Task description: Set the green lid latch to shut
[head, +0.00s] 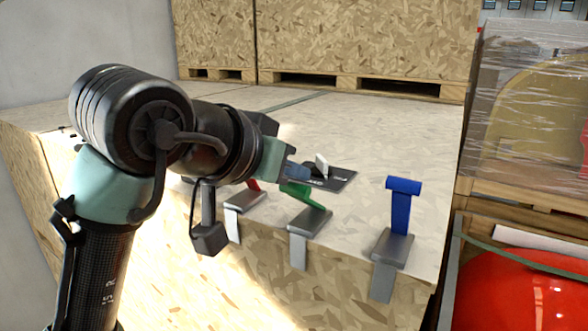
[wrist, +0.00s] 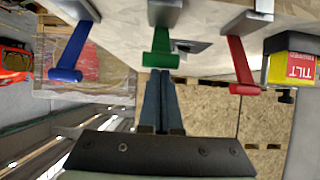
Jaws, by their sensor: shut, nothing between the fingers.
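The green lid latch (head: 310,196) has a T-shaped green lever on a grey metal bracket (head: 309,222) at the crate's front top edge. Its lever leans up and to the left over the lid in the head view. In the wrist view the green latch (wrist: 161,56) is at top centre, its crossbar just beyond my fingertips. My gripper (head: 303,173) is shut and empty, close to the green crossbar. Its fingers also show in the wrist view (wrist: 160,74). I cannot tell whether they touch the lever.
A blue latch (head: 402,205) stands upright to the right. A red latch (head: 251,186) is to the left, partly behind my arm. A black plate with a white lever (head: 321,166) lies behind the green latch.

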